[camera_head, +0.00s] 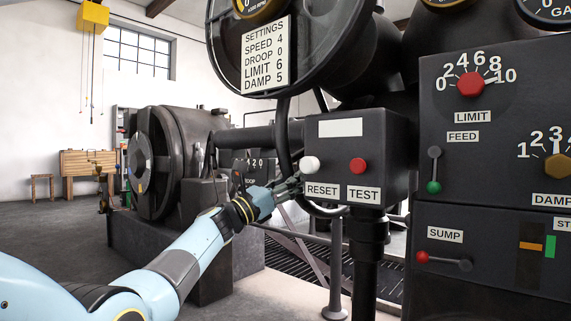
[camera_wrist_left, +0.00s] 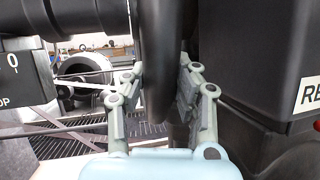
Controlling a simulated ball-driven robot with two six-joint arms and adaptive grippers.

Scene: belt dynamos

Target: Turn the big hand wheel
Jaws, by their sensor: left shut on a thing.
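The big hand wheel is black and seen almost edge-on in the head view; its rim (camera_head: 283,135) runs down just left of the RESET/TEST box. The rest of the wheel is partly hidden by the box and the machine. My left gripper (camera_head: 290,187) reaches in from the lower left to the lower part of this rim. In the left wrist view the dark rim (camera_wrist_left: 158,65) passes between the two fingers of my left gripper (camera_wrist_left: 158,85), which is shut on it. My right gripper is in neither view.
The RESET/TEST box (camera_head: 387,135), with a white button (camera_head: 309,164) and a red button (camera_head: 358,165), stands close right of my left gripper. A control panel (camera_head: 500,110) fills the right side. A dark dynamo (camera_head: 180,145) stands behind left. Open floor lies far left.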

